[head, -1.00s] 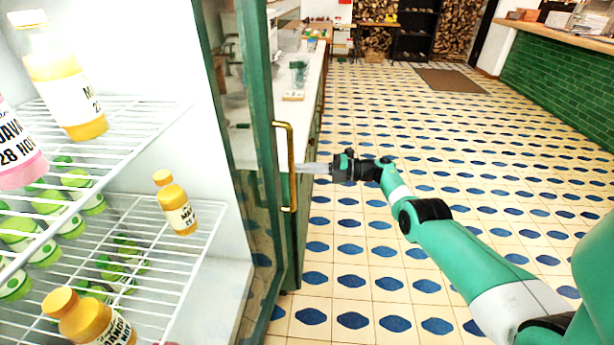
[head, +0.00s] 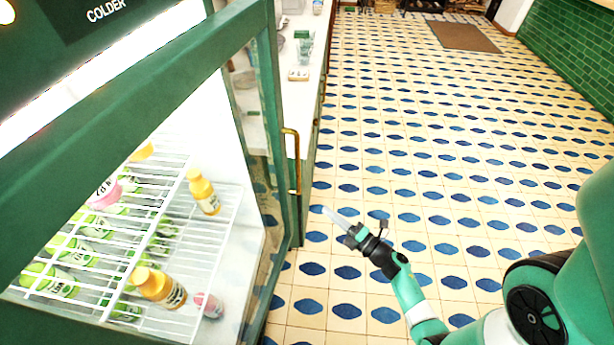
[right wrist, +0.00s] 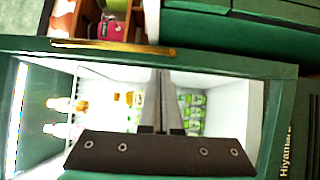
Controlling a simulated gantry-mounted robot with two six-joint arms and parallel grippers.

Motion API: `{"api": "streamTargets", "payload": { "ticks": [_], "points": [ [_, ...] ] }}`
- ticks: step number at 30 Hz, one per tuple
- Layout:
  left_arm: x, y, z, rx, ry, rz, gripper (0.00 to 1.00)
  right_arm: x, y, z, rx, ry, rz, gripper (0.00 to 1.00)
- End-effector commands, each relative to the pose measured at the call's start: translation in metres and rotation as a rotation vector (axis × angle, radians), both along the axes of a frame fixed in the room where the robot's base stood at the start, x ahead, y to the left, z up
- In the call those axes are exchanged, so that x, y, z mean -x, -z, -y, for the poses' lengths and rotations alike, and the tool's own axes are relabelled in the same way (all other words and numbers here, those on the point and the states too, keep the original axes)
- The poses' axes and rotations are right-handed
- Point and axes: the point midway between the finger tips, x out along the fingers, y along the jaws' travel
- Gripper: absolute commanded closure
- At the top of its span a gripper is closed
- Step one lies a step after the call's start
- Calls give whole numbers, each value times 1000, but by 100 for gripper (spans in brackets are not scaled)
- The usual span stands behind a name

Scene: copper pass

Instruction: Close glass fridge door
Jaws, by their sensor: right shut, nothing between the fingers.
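The fridge's green-framed glass door (head: 262,150) stands open at the right side of the bright fridge interior in the head view. Its brass handle (head: 296,160) is on the outer face, near the free edge. My right gripper (head: 330,212) is shut and empty, to the right of and below the handle, clear of the door over the floor. In the right wrist view the shut fingers (right wrist: 163,100) appear in front of the glass, with the handle (right wrist: 115,47) toward the top and bottles behind. My left gripper is out of view.
Wire shelves (head: 215,240) hold orange bottles (head: 203,192) and several green ones. A white counter (head: 305,75) runs behind the door. The patterned tile floor (head: 430,180) to the right is open.

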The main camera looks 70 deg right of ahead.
Motion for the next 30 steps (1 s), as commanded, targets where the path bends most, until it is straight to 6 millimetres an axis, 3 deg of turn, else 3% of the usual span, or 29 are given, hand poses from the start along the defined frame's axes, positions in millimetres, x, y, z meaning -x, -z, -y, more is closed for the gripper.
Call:
{"api": "streamTargets", "payload": {
  "ticks": [1,5,13,17,30],
  "points": [
    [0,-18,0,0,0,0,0,13,-15,-14,-11,30,-13,100],
    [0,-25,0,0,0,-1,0,32,-20,-31,-19,82,-33,100],
    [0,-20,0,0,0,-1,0,30,-18,-30,-19,89,-35,100],
    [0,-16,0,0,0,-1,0,14,-17,-23,-17,84,-34,100],
    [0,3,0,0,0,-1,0,-67,-17,20,-19,87,-33,100]
  ]
}}
